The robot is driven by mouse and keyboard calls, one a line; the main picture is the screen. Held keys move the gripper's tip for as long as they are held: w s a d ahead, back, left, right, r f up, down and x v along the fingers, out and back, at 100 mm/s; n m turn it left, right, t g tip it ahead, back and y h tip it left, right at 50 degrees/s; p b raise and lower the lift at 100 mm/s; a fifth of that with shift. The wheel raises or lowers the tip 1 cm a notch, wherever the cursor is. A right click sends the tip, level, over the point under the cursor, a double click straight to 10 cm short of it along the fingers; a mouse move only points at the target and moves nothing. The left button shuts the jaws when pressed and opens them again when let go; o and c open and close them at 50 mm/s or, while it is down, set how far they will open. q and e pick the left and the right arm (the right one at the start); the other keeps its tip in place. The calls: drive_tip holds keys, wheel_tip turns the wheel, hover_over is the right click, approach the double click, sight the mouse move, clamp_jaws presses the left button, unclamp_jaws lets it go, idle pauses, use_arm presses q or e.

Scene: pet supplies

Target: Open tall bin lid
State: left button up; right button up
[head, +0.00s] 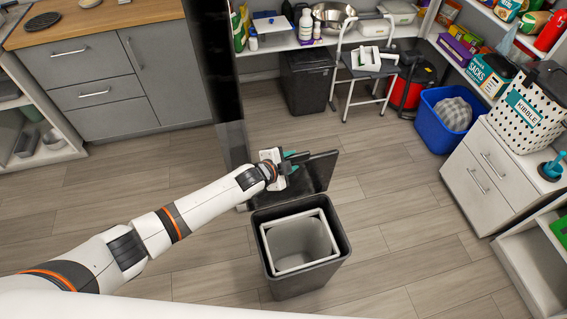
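The tall dark grey bin (306,280) stands on the floor in front of me, with a light grey inner bucket (304,242) showing inside. Its dark lid (315,174) is raised at the far side of the opening, leaning back. My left gripper (292,166) is at the left part of the raised lid, seen from behind and above. Its fingers are mostly hidden, so I cannot tell whether they are open or touch the lid. My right gripper is not in view.
A dark vertical post (222,75) stands left of the bin. A step stool (368,75), a black bin (307,80), a blue tub (446,113) and a white cabinet (490,175) line the back and right. Wood floor around the bin is clear.

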use_arm(q)
drive_tip(key=v, duration=1.2)
drive_tip(key=shift+f, duration=0.15)
